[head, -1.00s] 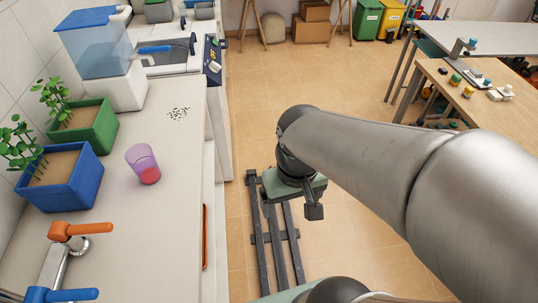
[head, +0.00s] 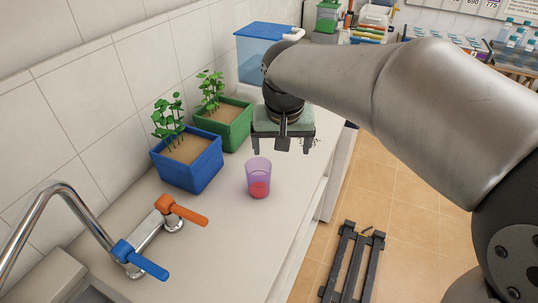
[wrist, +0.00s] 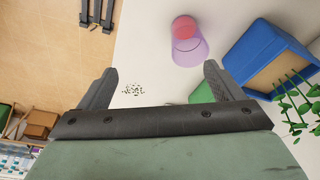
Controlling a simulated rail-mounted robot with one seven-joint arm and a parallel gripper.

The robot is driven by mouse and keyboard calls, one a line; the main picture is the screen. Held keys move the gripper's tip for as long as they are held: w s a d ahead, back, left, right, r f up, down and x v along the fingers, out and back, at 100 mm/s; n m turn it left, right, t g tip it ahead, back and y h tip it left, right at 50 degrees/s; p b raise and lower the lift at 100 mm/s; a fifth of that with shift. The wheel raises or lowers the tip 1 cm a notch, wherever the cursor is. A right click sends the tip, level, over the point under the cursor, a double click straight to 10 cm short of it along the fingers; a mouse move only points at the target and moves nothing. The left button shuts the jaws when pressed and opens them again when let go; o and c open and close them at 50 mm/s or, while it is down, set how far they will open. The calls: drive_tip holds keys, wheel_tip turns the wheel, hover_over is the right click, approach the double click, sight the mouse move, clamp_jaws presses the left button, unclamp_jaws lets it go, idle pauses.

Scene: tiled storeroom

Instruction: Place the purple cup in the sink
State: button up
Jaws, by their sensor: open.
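The purple cup (head: 258,178) is translucent with a reddish bottom and stands upright on the white counter (head: 215,225). In the wrist view the cup (wrist: 187,42) lies beyond the fingertips, near the right finger. My gripper (head: 283,150) is open and empty above the counter, behind and slightly right of the cup, apart from it. Its spread fingers also show in the wrist view (wrist: 160,75). The sink (head: 85,290) shows only as a corner at the lower left, under a chrome faucet (head: 60,190) with an orange and a blue handle.
A blue planter (head: 190,165) and a green planter (head: 228,125) stand along the tiled wall, left of and behind the cup. A blue-lidded container (head: 262,55) stands farther back. Small dark seeds (wrist: 133,89) lie on the counter. The counter's front is clear.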

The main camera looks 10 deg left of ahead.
approach(258, 169)
drive_tip(key=shift+s+d+f+p, duration=0.15)
drive_tip(key=shift+s+f+p, duration=0.25)
drive_tip(key=shift+f, duration=0.15)
drive_tip(key=shift+s+d+f+p, duration=0.2)
drive_tip(key=shift+s+f+p, duration=0.15)
drive_tip(key=shift+f, duration=0.15)
drive_tip(key=shift+p+x, duration=0.7)
drive_tip(key=shift+x, duration=2.2)
drive_tip(key=shift+w+a, duration=0.1)
drive_tip(key=shift+w, duration=0.05)
drive_tip(key=c, duration=1.1)
drive_tip(key=shift+r, duration=0.15)
